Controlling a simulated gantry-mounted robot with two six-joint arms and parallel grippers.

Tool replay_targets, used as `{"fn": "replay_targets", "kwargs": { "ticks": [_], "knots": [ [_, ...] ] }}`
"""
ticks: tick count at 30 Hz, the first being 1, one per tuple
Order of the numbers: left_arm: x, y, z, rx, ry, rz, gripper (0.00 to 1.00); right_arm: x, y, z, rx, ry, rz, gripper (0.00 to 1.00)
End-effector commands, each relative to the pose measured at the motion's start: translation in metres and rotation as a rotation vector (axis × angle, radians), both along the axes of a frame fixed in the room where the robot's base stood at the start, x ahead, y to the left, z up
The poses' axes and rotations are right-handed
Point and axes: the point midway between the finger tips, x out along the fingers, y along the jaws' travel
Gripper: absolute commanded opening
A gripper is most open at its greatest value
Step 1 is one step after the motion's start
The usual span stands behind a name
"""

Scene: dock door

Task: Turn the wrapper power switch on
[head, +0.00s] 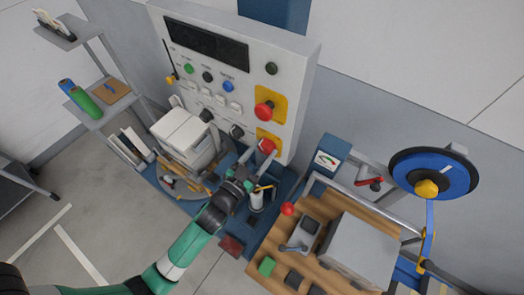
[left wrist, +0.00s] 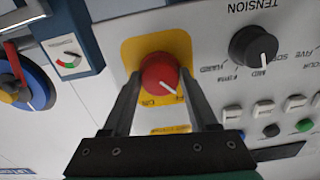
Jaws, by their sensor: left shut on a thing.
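The power switch is a red rotary knob (head: 267,146) on a yellow plate, low on the grey control panel (head: 300,95). It also shows in the left wrist view (left wrist: 158,72), where the picture is upside down. The white mark on the knob points to the lower right in that view; the small labels beside it are too blurred to read surely. My left gripper (head: 260,156) reaches up to the panel. Its two fingers (left wrist: 160,88) stand on either side of the knob and are shut on it. My right gripper is not in view.
A red emergency button (head: 264,109) on yellow sits above the switch. A black tension knob (left wrist: 254,45) is beside it. A gauge box (head: 328,158), a red-ball lever (head: 287,208) and a wooden bench (head: 315,235) stand to the right.

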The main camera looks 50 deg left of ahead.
Motion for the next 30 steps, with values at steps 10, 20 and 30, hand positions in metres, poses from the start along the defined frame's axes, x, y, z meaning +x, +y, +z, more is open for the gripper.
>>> {"fn": "replay_targets", "kwargs": {
  "ticks": [10,20,30],
  "knots": [
    [0.000,0.000,0.001,0.262,0.064,-0.001,0.04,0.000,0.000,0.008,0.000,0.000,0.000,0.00],
    [0.000,0.000,0.001,0.570,0.137,0.000,0.04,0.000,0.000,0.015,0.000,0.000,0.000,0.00],
    [0.000,0.000,0.001,0.884,0.213,-0.001,0.04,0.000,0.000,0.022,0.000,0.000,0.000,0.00]
  ]
}}
